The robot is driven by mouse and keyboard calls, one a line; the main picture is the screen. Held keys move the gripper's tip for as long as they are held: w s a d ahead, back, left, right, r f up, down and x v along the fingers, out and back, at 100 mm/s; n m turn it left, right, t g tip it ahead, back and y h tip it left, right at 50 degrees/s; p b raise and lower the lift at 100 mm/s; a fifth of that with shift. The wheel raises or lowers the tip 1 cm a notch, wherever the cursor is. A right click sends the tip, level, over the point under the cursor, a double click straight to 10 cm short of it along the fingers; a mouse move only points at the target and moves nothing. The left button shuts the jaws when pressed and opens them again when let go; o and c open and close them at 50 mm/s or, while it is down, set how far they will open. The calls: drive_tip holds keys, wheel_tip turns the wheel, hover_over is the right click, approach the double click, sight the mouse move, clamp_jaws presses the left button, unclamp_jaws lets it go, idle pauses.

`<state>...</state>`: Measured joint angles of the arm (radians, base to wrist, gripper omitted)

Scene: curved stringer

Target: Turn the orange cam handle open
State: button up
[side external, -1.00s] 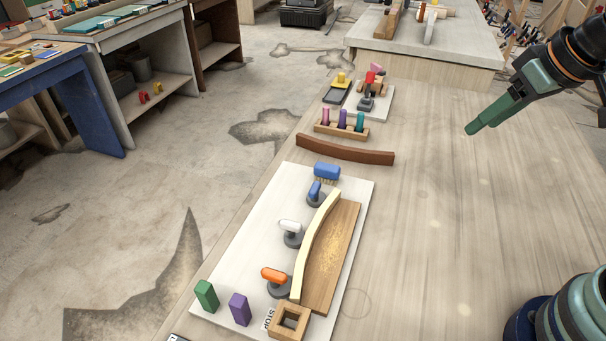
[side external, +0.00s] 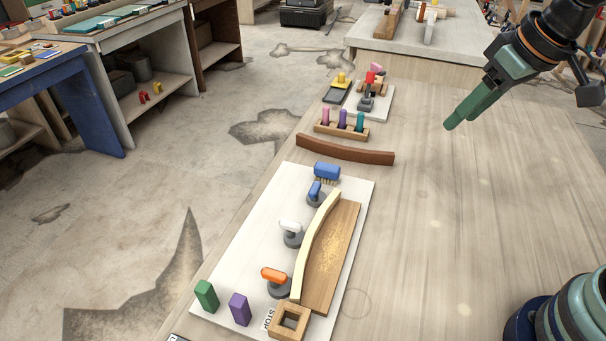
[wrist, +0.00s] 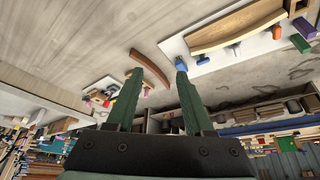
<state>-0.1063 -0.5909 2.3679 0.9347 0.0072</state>
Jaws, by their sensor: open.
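The orange cam handle (side external: 274,275) sits on a round grey base near the front of the white board (side external: 235,240). It lies beside the lower end of the pale curved strip (side external: 311,245), which runs along a brown wooden form (side external: 335,262). A white handle (side external: 290,226) and a blue handle (side external: 315,189) stand on similar bases farther up the strip. My gripper (side external: 451,124) is in the air at the upper right, well away from the orange handle. In the wrist view my gripper (wrist: 155,62) shows two green fingers spread apart with nothing between them.
A green block (side external: 207,296), a purple block (side external: 240,309) and a square wooden frame (side external: 289,320) stand at the board's near end. A brown curved strip (side external: 345,150) and a peg rack (side external: 341,130) lie beyond. The right tabletop is clear.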

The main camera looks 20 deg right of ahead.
drive_tip(key=w+a+n+g, duration=0.2)
drive_tip(key=w+a+n, duration=0.15)
drive_tip(key=a, duration=0.55)
drive_tip(key=n+g, duration=0.3)
drive_tip(key=n, duration=0.1)
hover_over(274, 272)
wheel_tip(274, 272, down, 9)
drive_tip(key=shift+h, duration=0.3)
wheel_tip(274, 272, down, 12)
drive_tip(key=shift+f, duration=0.1)
clamp_jaws()
